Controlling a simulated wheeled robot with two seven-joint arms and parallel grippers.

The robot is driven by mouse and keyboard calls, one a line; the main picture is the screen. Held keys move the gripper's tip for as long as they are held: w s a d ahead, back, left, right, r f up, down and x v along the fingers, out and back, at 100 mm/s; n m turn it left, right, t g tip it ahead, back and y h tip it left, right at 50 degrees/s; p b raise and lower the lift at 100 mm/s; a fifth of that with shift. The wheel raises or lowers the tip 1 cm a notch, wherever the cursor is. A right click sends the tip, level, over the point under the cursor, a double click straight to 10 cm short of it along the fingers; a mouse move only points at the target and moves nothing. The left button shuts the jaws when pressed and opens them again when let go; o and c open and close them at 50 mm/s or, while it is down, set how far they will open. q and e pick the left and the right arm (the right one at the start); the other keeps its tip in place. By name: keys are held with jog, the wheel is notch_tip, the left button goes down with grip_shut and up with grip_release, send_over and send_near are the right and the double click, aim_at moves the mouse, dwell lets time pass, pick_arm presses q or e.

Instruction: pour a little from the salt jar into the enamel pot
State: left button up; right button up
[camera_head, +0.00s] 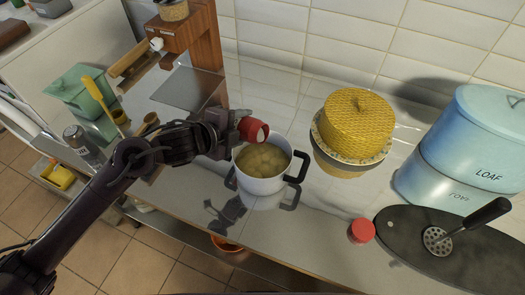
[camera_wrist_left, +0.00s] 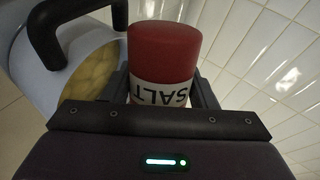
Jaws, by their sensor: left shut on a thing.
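The salt jar (camera_head: 253,130) is red with a white band. In the left wrist view the jar (camera_wrist_left: 164,55) shows the word SALT on its white label (camera_wrist_left: 160,93). My left gripper (camera_head: 226,130) is shut around the jar. The jar is tipped over towards its side, above the back-left rim of the enamel pot. The pot (camera_head: 259,186) is white with black handles and stands on the counter, with yellowish lumpy contents. The pot also shows at the left of the wrist view (camera_wrist_left: 40,100). I cannot see any salt falling. My right gripper is not in view.
A small red-topped item (camera_head: 361,231) stands right of the pot, beside a dark oval board (camera_head: 430,262) with a masher (camera_head: 465,228). A wooden stand (camera_head: 205,40) rises behind my gripper.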

pick_arm(q)
jog(key=shift+r, duration=0.2)
dwell(0.6)
jog(key=shift+f+m+y+b, duration=0.15)
jog(key=shift+m+y+b, duration=0.2)
jog(key=shift+b, duration=0.3)
dwell(1.0)
